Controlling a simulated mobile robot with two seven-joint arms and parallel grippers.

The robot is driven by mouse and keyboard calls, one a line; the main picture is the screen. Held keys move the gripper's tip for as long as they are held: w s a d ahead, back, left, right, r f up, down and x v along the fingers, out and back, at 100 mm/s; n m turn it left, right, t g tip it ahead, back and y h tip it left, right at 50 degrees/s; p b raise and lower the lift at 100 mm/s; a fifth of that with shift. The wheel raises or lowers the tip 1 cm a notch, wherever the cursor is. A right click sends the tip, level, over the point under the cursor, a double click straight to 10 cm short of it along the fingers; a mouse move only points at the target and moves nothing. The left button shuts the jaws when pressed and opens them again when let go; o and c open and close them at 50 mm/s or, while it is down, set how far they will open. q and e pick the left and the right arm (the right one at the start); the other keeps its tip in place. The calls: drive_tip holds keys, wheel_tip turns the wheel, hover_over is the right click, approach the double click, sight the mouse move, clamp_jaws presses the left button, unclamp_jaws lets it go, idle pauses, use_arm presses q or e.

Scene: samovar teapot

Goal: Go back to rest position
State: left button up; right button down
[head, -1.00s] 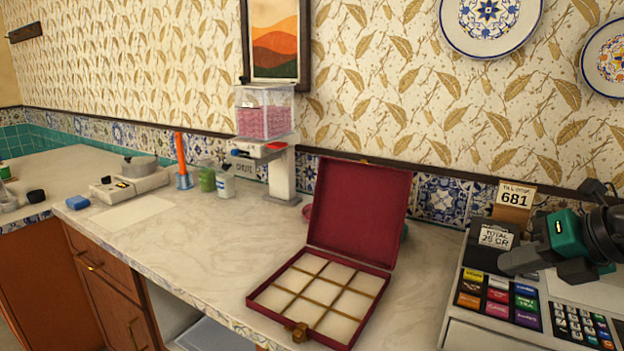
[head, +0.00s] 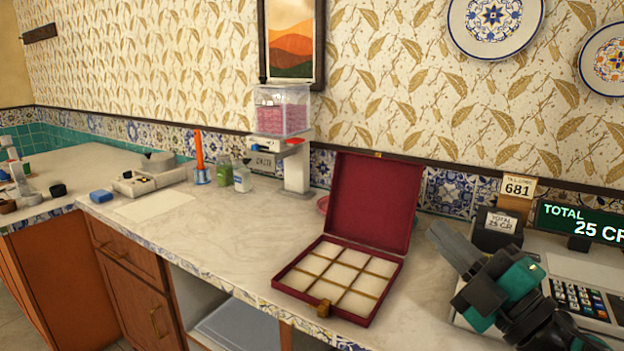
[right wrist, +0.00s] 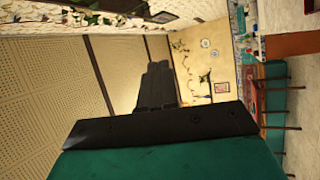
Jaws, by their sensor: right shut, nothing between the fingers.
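My right gripper (head: 452,246) is at the lower right of the head view, in front of the cash register, shut and empty, with its fingers pointing up and left. In the right wrist view its closed fingers (right wrist: 157,86) point out into the room, with nothing between them. My left gripper is in neither view. The open red box (head: 372,205) stands on the counter to the left of the right gripper, apart from it. Its lid is up and its pale compartments look empty.
The cash register (head: 590,268) is partly hidden behind my right arm. A pink-filled dispenser (head: 282,112), an orange candle (head: 199,150), jars (head: 243,178) and a scale (head: 150,180) stand along the counter (head: 190,236). The counter left of the box is mostly clear.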

drive_tip(key=s+d+f+m+g+h, duration=0.35)
drive_tip(key=f+m+h, duration=0.35)
drive_tip(key=f+m, duration=0.25)
drive_tip(key=s+d+f+m+g+h, duration=0.2)
drive_tip(key=s+d+f+m+h, duration=0.15)
drive_tip(key=f+m+h, duration=0.55)
drive_tip(key=s+a+f+m+g+y, duration=0.1)
drive_tip(key=s+a+f+g+y, duration=0.1)
drive_tip(key=s+f+g, duration=0.5)
drive_tip(key=s+a+f+g+y, duration=0.25)
drive_tip(key=s+f, duration=0.25)
drive_tip(key=s, duration=0.4)
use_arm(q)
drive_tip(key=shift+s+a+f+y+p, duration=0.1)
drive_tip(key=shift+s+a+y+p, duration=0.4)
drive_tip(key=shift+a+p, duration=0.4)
use_arm(e)
drive_tip(key=w+a+f+t+y, duration=0.1)
drive_tip(key=w+a+f+t, duration=0.1)
drive_tip(key=w+f+t, duration=0.5)
drive_tip(key=shift+w+a+y, duration=0.15)
drive_tip(key=shift+a+y, duration=0.15)
drive_tip(key=shift+y, duration=0.05)
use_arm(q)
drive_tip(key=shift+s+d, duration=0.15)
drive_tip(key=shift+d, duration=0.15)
use_arm(e)
drive_tip(key=shift+n, duration=0.25)
